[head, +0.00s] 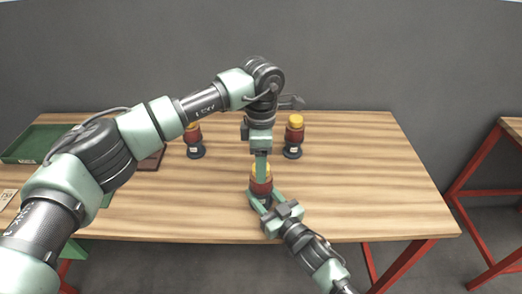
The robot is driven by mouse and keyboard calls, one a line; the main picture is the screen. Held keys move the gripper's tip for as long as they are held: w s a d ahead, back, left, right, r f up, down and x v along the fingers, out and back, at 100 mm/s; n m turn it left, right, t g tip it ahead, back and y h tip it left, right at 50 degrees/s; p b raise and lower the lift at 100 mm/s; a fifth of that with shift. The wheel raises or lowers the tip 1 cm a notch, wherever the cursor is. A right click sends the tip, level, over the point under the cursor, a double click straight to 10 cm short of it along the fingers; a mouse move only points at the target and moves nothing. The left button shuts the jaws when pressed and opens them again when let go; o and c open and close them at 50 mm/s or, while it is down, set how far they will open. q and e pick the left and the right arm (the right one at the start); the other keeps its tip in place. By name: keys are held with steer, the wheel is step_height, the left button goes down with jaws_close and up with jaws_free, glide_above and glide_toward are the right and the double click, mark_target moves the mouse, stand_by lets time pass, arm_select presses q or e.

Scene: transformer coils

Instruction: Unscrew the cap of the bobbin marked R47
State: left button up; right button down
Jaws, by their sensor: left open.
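A bobbin (264,188) with a red-brown winding and a yellow cap stands near the middle of the table towards the front. My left gripper (261,168) points straight down over this cap from above. It is open, with its fingers at the cap, which they partly cover. My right gripper (262,196) reaches in from the lower right, its fingers closed around the bobbin's lower part and hiding its base. Two similar bobbins with yellow caps stand farther back, one left (195,140) and one right (294,138). No marking is readable, so I cannot tell which is R47.
A green tray (28,152) lies at the table's far left, with a dark red-brown flat item (152,160) nearer the left bobbin. The wooden table (370,180) is clear on the right. Another red-legged table (497,165) stands at the right edge.

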arm_select(q)
steer(key=shift+f, duration=0.4)
arm_select(e)
steer(key=shift+r, duration=0.1)
arm_select(q)
jaws_close()
steer(key=n, duration=0.5)
steer(key=shift+n, duration=0.4)
steer(key=n, duration=0.3)
steer(key=shift+n, duration=0.4)
steer(key=shift+r, duration=0.1)
steer(key=shift+r, duration=0.15)
steer(key=shift+r, duration=0.95)
